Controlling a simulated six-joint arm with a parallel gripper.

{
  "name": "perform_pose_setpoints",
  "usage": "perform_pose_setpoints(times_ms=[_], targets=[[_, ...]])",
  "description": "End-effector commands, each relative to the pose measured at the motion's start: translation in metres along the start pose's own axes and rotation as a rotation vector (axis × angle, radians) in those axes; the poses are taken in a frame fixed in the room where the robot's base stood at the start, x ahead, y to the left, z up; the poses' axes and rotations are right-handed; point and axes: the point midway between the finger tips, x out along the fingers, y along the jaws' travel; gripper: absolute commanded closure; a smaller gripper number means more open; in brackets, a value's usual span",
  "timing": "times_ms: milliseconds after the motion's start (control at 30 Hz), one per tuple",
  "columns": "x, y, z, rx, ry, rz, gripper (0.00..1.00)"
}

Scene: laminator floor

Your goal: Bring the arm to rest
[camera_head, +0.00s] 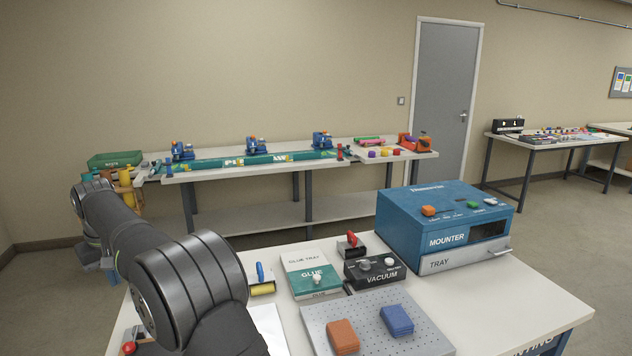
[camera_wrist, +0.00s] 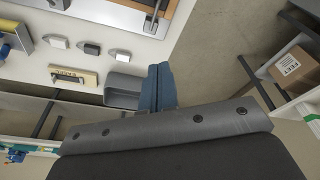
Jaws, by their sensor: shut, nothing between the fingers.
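My arm (camera_head: 195,285) rises at the lower left of the head view and bends away over the left side of the worktable. In the wrist view my gripper (camera_wrist: 160,85) shows its blue fingers closed together, with nothing seen between them. The fingers point past a grey bin (camera_wrist: 123,90) and seem apart from it. In the head view my arm links largely hide the gripper.
The near worktable (camera_head: 545,307) carries a blue mounter (camera_head: 445,225), a vacuum box (camera_head: 374,270), a glue tray (camera_head: 312,270) and a perforated plate (camera_head: 365,335) with orange and blue blocks. A long bench (camera_head: 325,215) stands behind. A cardboard box (camera_wrist: 298,70) lies right in the wrist view.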

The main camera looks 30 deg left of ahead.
Motion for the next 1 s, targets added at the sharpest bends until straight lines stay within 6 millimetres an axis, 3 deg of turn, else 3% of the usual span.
perform_pose_setpoints(times_ms=[533,867,1000], targets=[[-0.005,0.000,-0.002,-0.096,-0.012,0.001,1.00],[-0.005,0.000,-0.001,-0.097,-0.012,0.001,0.37],[-0.012,0.015,0.004,-0.152,-0.018,0.004,0.10]])
